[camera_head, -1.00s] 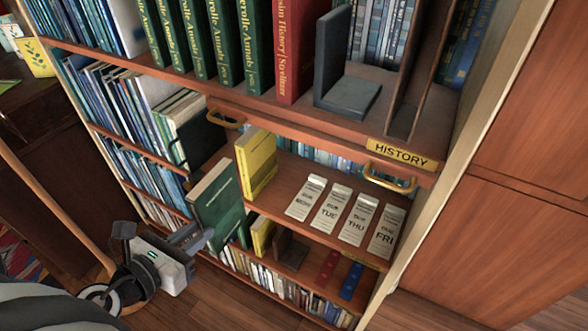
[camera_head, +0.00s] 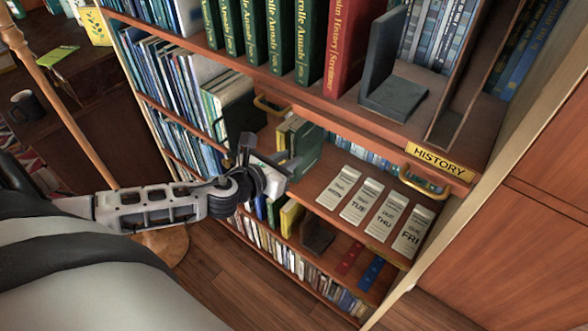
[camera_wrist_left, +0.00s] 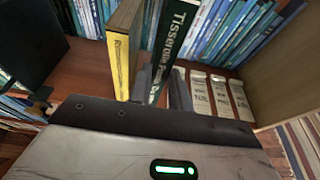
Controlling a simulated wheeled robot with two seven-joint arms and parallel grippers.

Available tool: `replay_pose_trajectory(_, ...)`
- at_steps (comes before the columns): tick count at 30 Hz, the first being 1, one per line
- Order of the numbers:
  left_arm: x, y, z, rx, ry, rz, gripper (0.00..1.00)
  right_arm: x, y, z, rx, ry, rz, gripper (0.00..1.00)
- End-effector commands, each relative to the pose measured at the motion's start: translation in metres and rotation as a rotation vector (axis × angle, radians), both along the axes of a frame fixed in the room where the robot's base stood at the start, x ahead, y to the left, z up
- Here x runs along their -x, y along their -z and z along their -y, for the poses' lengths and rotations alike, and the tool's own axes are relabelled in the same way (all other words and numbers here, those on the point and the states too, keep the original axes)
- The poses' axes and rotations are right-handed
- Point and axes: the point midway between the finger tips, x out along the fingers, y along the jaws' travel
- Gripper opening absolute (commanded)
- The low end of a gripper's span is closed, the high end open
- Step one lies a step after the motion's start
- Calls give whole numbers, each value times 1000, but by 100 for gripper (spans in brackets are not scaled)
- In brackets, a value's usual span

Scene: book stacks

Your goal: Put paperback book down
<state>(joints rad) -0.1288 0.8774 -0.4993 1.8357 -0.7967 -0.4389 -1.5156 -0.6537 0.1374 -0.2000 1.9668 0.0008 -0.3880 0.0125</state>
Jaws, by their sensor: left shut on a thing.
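The paperback book (camera_head: 308,148) is dark green. My left gripper (camera_head: 287,162) is shut on its near edge and holds it upright over the middle shelf (camera_head: 318,192). In the left wrist view, the book's spine with pale lettering (camera_wrist_left: 176,38) stands between the two dark fingers (camera_wrist_left: 161,88). A yellow book (camera_wrist_left: 121,48) stands just left of it, with a small gap at the near end. In the head view, that yellow book (camera_head: 284,132) is partly hidden behind the green one. I cannot tell whether the green book's bottom touches the shelf. My right gripper is not in view.
The shelf above carries green volumes, a red book (camera_head: 340,45) and a grey bookend (camera_head: 392,75). A handle (camera_head: 428,180) juts from its front. A wooden pole (camera_head: 62,95) stands at left.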

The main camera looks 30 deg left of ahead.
Motion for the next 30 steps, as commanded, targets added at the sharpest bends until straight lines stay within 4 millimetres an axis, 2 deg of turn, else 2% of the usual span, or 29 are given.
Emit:
replay_pose_trajectory(1, -12, -4, 1, 2, -3, 7, 0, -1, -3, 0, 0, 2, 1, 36)
replay_pose_trajectory(4, -26, -2, 2, 2, -2, 5, 0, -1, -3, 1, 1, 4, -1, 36)
replay_pose_trajectory(6, -22, 17, 2, 2, -2, -1, 0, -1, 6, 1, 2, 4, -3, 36)
replay_pose_trajectory(13, -22, 34, 2, 2, -1, 2, 0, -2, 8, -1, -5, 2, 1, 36)
replay_pose_trajectory(19, -22, 65, 2, 4, -2, 1, 0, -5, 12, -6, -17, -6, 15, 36)
replay_pose_trajectory(30, -26, 70, 2, 0, 0, 2, 0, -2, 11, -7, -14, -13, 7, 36)
